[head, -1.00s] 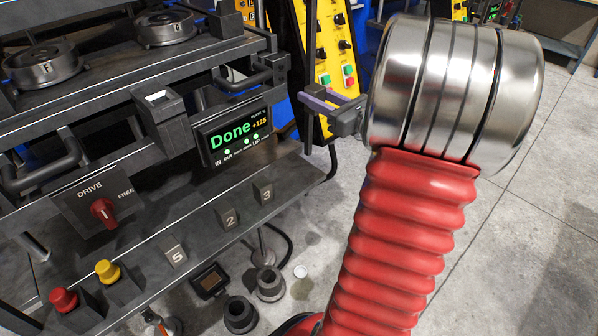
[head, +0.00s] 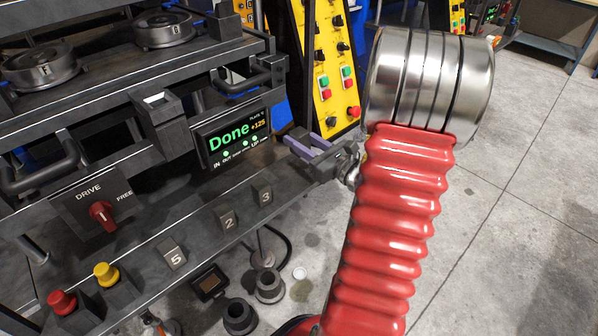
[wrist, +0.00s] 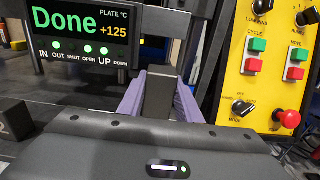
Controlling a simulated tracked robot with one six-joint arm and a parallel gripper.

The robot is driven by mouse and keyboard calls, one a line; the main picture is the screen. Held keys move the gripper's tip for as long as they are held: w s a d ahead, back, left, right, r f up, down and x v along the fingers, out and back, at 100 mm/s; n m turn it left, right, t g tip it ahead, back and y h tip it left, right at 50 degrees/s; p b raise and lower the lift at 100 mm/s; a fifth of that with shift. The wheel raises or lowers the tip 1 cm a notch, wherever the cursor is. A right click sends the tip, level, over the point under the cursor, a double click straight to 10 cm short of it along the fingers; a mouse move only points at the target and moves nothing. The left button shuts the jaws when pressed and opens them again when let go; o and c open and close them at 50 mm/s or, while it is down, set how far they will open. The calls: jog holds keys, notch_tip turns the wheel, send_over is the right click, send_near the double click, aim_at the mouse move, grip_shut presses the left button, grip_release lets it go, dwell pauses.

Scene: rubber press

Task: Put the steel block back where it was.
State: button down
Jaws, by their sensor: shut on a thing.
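My gripper (head: 303,147), with purple fingers, is beside the right end of the press's front ledge in the head view. In the wrist view my gripper (wrist: 159,100) is shut on a dark grey steel block (wrist: 159,96), held between the two purple fingers. The block's far end and underside are hidden there, and I cannot make it out clearly in the head view. Numbered steel blocks stand on the ledge (head: 203,248): block 5 (head: 172,254), block 2 (head: 228,218) and block 3 (head: 262,196). Block 3 is nearest my gripper.
The display (head: 235,137) reads "Done" and +125, just left of my gripper. A DRIVE knob (head: 103,213), a red button (head: 62,301) and a yellow button (head: 107,273) are at the left. A yellow control panel (head: 330,70) stands behind. Dark cylinders (head: 269,285) stand below the ledge.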

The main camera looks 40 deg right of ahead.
jog(key=shift+f, duration=2.6)
jog(key=shift+f, duration=0.15)
jog(key=shift+f, duration=1.9)
jog(key=shift+f, duration=0.1)
jog(key=c, duration=1.3)
grip_release()
jog(key=shift+s, duration=0.1)
jog(key=s, duration=1.2)
jog(key=shift+d, duration=0.15)
